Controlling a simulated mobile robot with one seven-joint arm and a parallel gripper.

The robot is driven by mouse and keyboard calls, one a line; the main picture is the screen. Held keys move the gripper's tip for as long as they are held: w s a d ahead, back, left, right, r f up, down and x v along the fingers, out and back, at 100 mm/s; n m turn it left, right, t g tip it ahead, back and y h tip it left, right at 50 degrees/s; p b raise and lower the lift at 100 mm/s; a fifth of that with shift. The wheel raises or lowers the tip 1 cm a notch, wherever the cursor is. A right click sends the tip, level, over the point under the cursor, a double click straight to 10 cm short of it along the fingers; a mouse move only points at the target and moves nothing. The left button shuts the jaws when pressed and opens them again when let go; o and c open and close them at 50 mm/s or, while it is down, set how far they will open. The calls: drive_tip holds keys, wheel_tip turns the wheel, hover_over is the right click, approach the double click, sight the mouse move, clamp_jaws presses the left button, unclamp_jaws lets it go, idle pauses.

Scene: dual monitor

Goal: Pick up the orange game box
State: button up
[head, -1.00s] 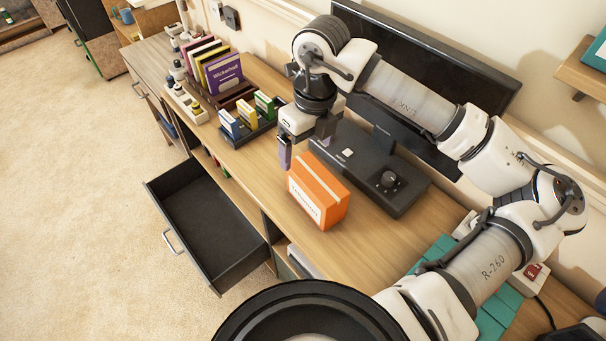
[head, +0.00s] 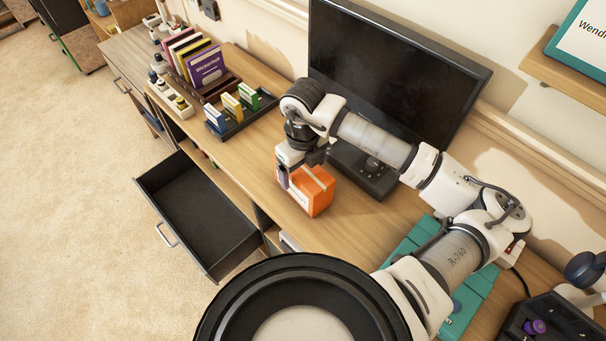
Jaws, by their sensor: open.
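The orange game box (head: 318,196) stands on the wooden desk in the middle of the head view, with a pale band over its top and a white label on its front side. My gripper (head: 297,180) is open and down at the box's left and back part. One finger shows in front of the box's left end. The other finger is mostly hidden behind the box and my wrist, so I cannot tell whether either finger touches it.
A black monitor (head: 390,70) and its dark base (head: 362,170) stand just behind the box. A tray of small game cases (head: 240,115) and a book rack (head: 205,75) are to the left. An open drawer (head: 198,215) juts out below the desk. A teal mat (head: 465,295) lies to the right.

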drive_tip(key=shift+f, duration=1.1)
drive_tip(key=c, duration=1.2)
